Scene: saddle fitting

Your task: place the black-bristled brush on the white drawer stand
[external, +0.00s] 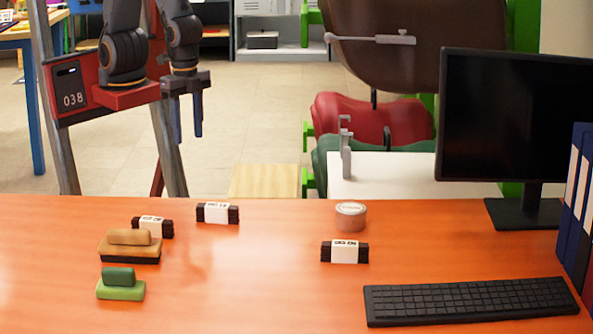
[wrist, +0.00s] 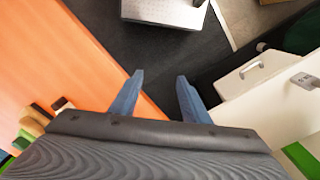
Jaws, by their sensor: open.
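The black-bristled brush (external: 130,246) has a tan wooden body and handle with a dark underside. It lies on the left of the orange table in the external view. My gripper (external: 188,132) hangs beyond the table's far edge, fingers down, open and empty, apart from the brush. In the wrist view its blue fingers (wrist: 159,82) are spread with nothing between them. The white drawer stand (external: 400,175) is beyond the table, right of centre, with a bare patch of white top. A white drawer front with a handle shows in the wrist view (wrist: 250,76).
A green brush (external: 120,287) lies in front of the tan one. Several dark labelled blocks (external: 345,251) and a round tin (external: 350,217) are on the table (external: 240,290). A grey clamp (external: 346,150) rises at the stand's left. A keyboard (external: 470,300) and monitor (external: 510,125) are right.

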